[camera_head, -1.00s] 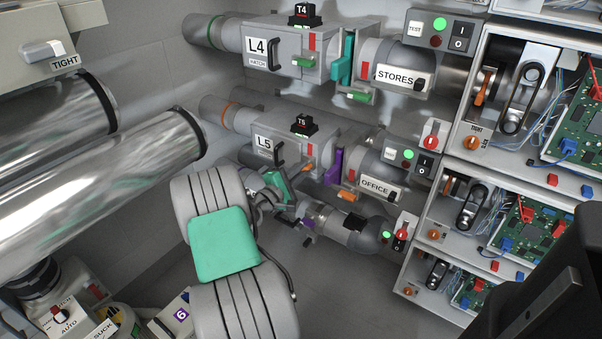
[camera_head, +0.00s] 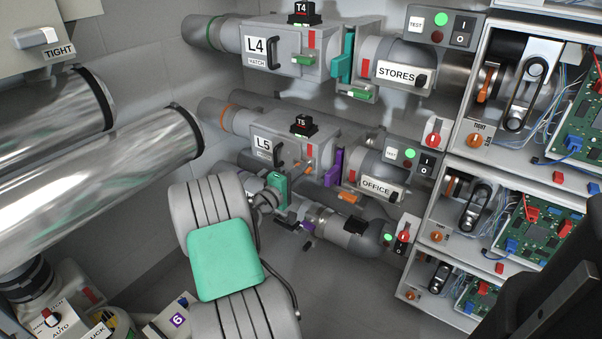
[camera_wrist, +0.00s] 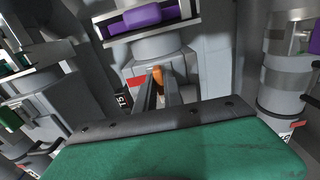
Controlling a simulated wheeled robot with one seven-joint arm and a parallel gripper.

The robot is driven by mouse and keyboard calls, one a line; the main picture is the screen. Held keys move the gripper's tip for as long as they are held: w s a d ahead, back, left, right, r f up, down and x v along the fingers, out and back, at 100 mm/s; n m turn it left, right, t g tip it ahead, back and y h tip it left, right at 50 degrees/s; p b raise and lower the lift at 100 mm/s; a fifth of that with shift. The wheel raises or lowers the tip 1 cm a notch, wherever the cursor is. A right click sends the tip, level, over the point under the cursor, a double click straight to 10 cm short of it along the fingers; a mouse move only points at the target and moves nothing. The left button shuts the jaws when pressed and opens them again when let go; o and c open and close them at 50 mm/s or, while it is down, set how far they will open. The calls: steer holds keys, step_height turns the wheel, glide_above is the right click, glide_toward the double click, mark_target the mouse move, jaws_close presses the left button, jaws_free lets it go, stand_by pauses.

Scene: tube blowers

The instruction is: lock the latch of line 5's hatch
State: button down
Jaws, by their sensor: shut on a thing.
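Line 5's hatch box (camera_head: 290,145), labelled L5, is on the middle pipe in the head view, with a dark handle (camera_head: 278,156) on its front. A small orange latch (camera_head: 309,164) sits low at its right, below a red strip (camera_head: 310,150). My gripper comes up from below. In the wrist view, its two dark fingers (camera_wrist: 158,92) are shut on the orange latch (camera_wrist: 158,76), and the red strip (camera_wrist: 135,82) is just to the left. The fingers hide part of the latch, so its exact angle is hard to tell.
The purple gate (camera_head: 333,168) stands close right of the hatch; its purple piece (camera_wrist: 142,17) also shows in the wrist view. Line 4's hatch (camera_head: 285,50) is above, and another pipe (camera_head: 330,222) is below. Open electrical cabinets (camera_head: 470,215) stand right.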

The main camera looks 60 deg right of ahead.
steer(key=c, duration=1.5)
jaws_free()
steer(key=shift+o, duration=0.2)
steer(key=w+a+p, duration=0.1)
steer(key=a, duration=0.6)
steer(key=shift+w+a+p, duration=0.15)
steer(key=shift+a+p, duration=0.15)
steer(key=shift+a, duration=0.1)
